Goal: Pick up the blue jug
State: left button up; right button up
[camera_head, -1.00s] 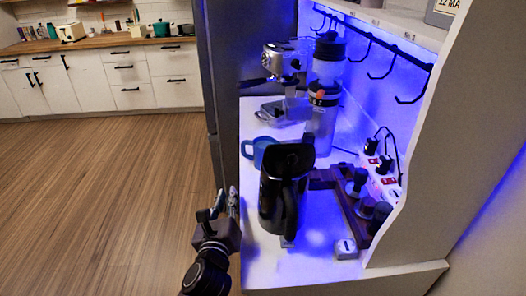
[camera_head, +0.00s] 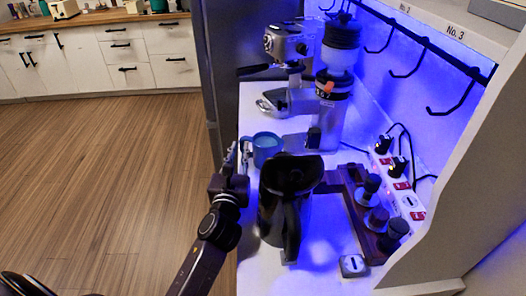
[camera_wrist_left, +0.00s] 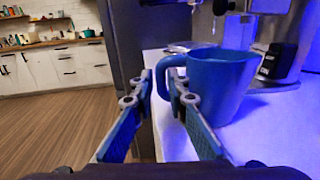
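The blue jug (camera_head: 267,149) stands upright on the white counter, behind the black kettle (camera_head: 285,205) in the head view. In the left wrist view the jug (camera_wrist_left: 220,85) is large, with its handle toward my left gripper (camera_wrist_left: 162,90). The two fingers are apart, and the handle shows between their tips. No clear grip on the handle shows. In the head view my left gripper (camera_head: 240,160) is at the counter's left edge, just left of the jug. My right gripper is not in view.
The espresso machine (camera_head: 290,65) and grinder (camera_head: 334,90) stand behind the jug. The kettle stands close in front of it. A dark wooden tamper stand (camera_head: 352,205) and a power strip (camera_head: 405,190) are at the right. Open floor lies to the left.

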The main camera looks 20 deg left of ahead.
aim_at(241, 144)
pick_arm(q)
jog(key=x, duration=0.3)
jog(key=shift+w, duration=0.35)
grip_shut()
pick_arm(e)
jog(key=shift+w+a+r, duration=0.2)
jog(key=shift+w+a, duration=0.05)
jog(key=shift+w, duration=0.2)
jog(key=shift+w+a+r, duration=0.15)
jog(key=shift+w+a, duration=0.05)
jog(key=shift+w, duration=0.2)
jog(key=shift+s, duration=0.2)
pick_arm(q)
jog(key=shift+r, duration=0.15)
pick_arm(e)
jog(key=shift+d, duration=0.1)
